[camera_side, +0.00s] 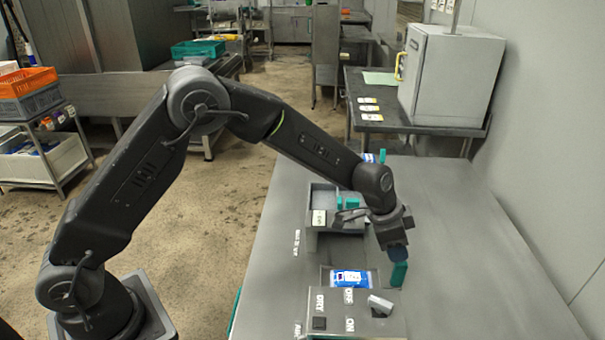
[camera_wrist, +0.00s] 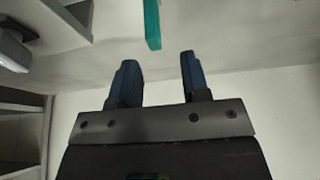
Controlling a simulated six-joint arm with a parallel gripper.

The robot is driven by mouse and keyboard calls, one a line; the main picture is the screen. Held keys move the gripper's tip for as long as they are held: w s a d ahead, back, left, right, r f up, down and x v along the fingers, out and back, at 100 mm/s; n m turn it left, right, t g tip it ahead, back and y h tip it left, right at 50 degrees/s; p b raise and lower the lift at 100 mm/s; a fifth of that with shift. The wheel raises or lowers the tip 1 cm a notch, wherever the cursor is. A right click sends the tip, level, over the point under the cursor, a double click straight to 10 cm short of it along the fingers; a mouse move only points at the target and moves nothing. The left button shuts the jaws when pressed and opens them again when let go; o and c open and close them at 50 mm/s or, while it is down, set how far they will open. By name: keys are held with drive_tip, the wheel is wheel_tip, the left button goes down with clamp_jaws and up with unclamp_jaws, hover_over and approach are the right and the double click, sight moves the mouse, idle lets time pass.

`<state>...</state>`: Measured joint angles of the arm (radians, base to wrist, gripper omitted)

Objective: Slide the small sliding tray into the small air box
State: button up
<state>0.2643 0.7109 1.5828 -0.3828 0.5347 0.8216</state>
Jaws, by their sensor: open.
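My gripper (camera_side: 397,251) is open and points down at the right side of the table. A teal upright tab (camera_side: 399,275) stands just below its fingertips. In the wrist view my gripper (camera_wrist: 157,62) has nothing between its two dark blue fingers, and the teal tab (camera_wrist: 152,24) shows just beyond the fingertips, apart from them. The tab looks like a handle of the small sliding tray, whose blue-and-white packet (camera_side: 348,279) lies left of it. The grey box with the ON/OFF labels (camera_side: 345,308) stands right in front. I cannot tell for sure which housing is the small air box.
A grey open box (camera_side: 322,222) with teal pieces stands farther back on the table, partly behind my wrist. A light grey lever (camera_side: 380,304) sits on the labelled box. The table (camera_side: 460,250) is clear to the right. A grey cabinet (camera_side: 447,80) stands on a back bench.

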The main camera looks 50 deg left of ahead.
drive_tip(key=s+a+r+n, duration=0.2)
drive_tip(key=s+a+r, duration=0.3)
drive_tip(key=s+r, duration=0.3)
drive_tip(key=s+a+r+n+t+y, duration=0.1)
drive_tip(key=s+a+r+n, duration=0.1)
drive_tip(key=s+a+r, duration=0.4)
drive_tip(key=d+v, duration=0.1)
drive_tip(key=v, duration=0.4)
drive_tip(key=shift+s+a, duration=0.1)
